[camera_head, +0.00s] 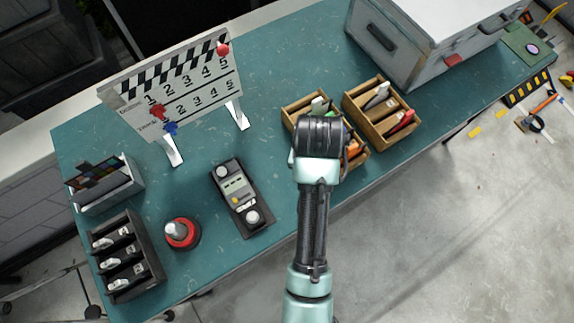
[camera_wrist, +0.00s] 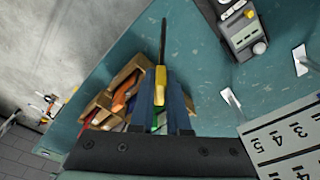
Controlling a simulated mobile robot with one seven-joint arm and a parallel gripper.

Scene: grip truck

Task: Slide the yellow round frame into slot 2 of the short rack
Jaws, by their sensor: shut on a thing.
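My gripper (camera_wrist: 160,92) is shut on a yellow piece (camera_wrist: 160,77), seen in the wrist view. A thin dark edge runs up from it; this is seemingly the yellow round frame edge-on, so its round outline does not show. In the head view my wrist hides the held piece and the fingers, above or near the left wooden box (camera_head: 296,107). A black rack (camera_head: 149,250) with several compartments and white labels stands at the table's lower left. A pale holder (camera_head: 110,202) with dark panels is behind it. I cannot tell which is the short rack, nor read slot numbers.
A second wooden box (camera_head: 378,137) stands right of the first. A red round item (camera_head: 183,241) and a grey meter (camera_head: 236,190) stand between black rack and arm. A clapperboard (camera_head: 190,65) stands behind, a grey case (camera_head: 430,45) back right. Teal tabletop (camera_head: 285,60) is clear in places.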

